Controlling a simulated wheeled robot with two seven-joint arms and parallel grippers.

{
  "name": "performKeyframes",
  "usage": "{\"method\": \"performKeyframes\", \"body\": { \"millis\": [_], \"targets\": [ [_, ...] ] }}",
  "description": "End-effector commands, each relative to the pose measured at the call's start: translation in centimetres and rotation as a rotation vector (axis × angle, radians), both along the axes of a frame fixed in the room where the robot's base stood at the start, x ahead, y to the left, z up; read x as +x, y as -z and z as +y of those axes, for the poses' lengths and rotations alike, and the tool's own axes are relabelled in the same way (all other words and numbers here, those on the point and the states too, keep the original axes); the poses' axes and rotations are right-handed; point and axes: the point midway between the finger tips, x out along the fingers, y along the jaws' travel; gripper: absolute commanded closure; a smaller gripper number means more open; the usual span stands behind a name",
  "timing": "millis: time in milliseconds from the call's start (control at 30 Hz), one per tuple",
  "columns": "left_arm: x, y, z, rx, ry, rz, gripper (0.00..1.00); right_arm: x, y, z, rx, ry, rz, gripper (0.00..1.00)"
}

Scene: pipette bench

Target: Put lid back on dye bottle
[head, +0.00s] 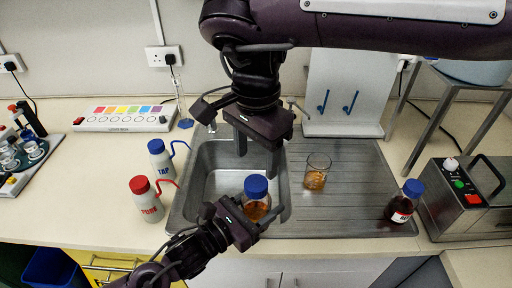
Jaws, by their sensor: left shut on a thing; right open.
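A bottle of amber liquid (256,210) is in the middle of the picture, above the front of the sink. A blue lid (256,186) shows on its top; I cannot tell how firmly it sits. My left gripper (257,220) is shut on this bottle, with fingers at its sides. My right gripper (258,157) is open and empty, pointing down just above and behind the blue lid, apart from it. A second bottle (401,208) with dark liquid, a red-and-white label and a blue lid stands on the right end of the drainboard.
The steel sink (187,212) lies below the grippers. A glass beaker with amber liquid (316,172) stands on the drainboard (345,200). Two wash bottles, blue-topped (160,160) and red-topped (147,203), stand left of the sink. A grey machine (462,200) is at right.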

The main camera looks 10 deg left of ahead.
Motion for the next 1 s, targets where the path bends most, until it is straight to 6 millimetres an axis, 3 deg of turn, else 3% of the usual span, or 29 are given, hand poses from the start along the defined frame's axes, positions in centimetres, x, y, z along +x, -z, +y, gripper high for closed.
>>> {"method": "performKeyframes", "body": {
  "millis": [400, 833, 1000],
  "targets": [
    [0.0, -0.1, 0.0, -0.002, 0.000, -0.002, 1.00, -0.1, 6.0, 0.0, 0.000, 0.001, 0.003, 0.41],
    [0.0, -0.1, 0.0, -0.002, 0.000, -0.002, 1.00, 0.0, 7.1, 0.0, 0.001, 0.001, 0.001, 0.41],
    [0.0, -0.1, 0.0, -0.002, 0.000, -0.002, 1.00, 0.0, 7.1, 0.0, 0.001, 0.001, 0.001, 0.61]
  ]
}}
